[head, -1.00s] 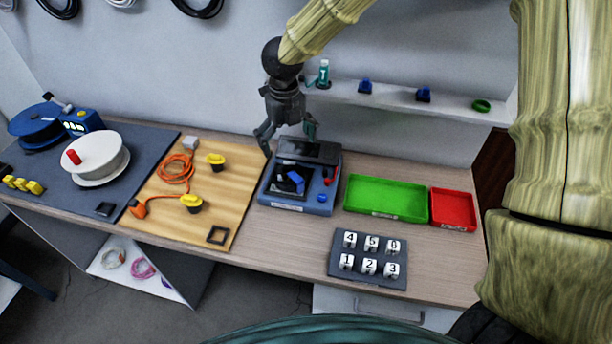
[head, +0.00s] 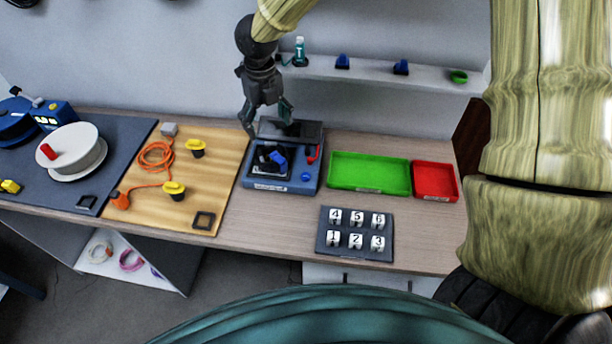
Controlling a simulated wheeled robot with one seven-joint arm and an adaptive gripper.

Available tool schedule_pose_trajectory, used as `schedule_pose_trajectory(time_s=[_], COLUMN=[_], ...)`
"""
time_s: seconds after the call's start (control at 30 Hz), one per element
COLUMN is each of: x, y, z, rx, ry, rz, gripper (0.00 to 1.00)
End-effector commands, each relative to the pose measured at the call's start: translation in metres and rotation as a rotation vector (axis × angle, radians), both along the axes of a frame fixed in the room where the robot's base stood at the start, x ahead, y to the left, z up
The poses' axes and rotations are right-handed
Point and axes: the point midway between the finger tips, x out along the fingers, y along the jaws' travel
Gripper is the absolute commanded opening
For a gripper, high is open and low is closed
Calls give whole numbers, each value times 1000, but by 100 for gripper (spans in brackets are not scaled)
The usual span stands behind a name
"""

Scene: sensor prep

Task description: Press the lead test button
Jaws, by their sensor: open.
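A blue tester (head: 312,181) stands on the bench with its dark lid (head: 307,131) raised at the back. A small round blue button (head: 305,176) sits at the right of its top face, below a red lever-like part (head: 313,153). A black recess with a blue piece (head: 279,157) in it lies at the left of the top face. My gripper (head: 267,125) is open and empty, pointing down over the tester's back left, by the lid. It is apart from the button. Any printed label on the tester is too small to read.
Right of the tester are a green tray (head: 370,190) and a red tray (head: 436,197). In front is a dark number block (head: 326,246). Left is a wooden board (head: 225,182) with an orange cable (head: 155,157). A wall shelf (head: 375,76) with small items is behind.

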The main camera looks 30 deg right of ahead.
Motion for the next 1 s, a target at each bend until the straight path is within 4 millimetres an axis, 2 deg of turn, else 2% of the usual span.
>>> schedule_pose_trajectory(time_s=[0.03,0.37,1.0], x=[0,0,0], y=[0,0,0], z=[0,0,0], rx=[0,0,0], ry=[0,0,0], rz=[0,0,0], gripper=[60,0,0])
